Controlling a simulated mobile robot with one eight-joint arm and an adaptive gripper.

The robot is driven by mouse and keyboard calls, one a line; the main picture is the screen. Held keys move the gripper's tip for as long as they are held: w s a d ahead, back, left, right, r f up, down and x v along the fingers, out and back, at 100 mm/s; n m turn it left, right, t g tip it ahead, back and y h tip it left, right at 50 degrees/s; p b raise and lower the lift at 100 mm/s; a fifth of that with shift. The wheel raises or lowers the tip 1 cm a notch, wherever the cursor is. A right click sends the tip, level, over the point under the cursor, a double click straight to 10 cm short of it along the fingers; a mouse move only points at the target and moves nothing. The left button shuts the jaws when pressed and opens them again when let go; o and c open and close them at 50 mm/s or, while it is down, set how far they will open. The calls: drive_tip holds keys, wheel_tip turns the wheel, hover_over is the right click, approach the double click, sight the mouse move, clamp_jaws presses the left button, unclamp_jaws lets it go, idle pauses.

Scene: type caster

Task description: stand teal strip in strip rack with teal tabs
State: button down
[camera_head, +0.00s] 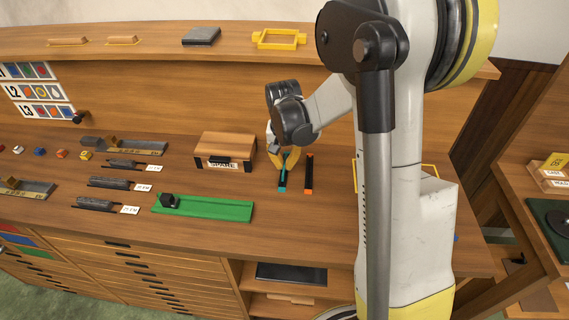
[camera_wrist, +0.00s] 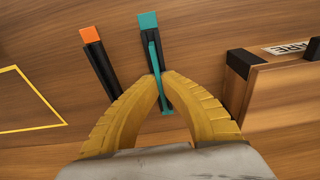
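The teal strip (camera_wrist: 154,60) is a thin upright piece between my fingertips. My gripper (camera_wrist: 161,76) has yellow fingers closed on the strip, one on each side; the gripper (camera_head: 284,160) points down at the bench in the head view. The strip rack with teal tabs (camera_wrist: 150,42) is black, directly below the strip, with a teal tab at its far end; it also shows in the head view (camera_head: 283,180). The strip runs lengthwise along the rack. I cannot tell whether its lower edge is seated, as the fingers hide part of it.
A similar black rack with orange tabs (camera_head: 309,174) stands close on the right. The wooden SPARE box (camera_head: 226,147) is close on the left. A green tray (camera_head: 215,209) with a black block lies nearer the front. A yellow outline (camera_wrist: 30,100) marks the bench.

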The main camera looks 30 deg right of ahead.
drive_tip(key=shift+f, duration=0.25)
drive_tip(key=c, duration=1.5)
unclamp_jaws()
drive_tip(key=shift+c, duration=0.2)
drive_tip(key=shift+r+p, duration=1.6)
drive_tip(key=shift+r, duration=0.95)
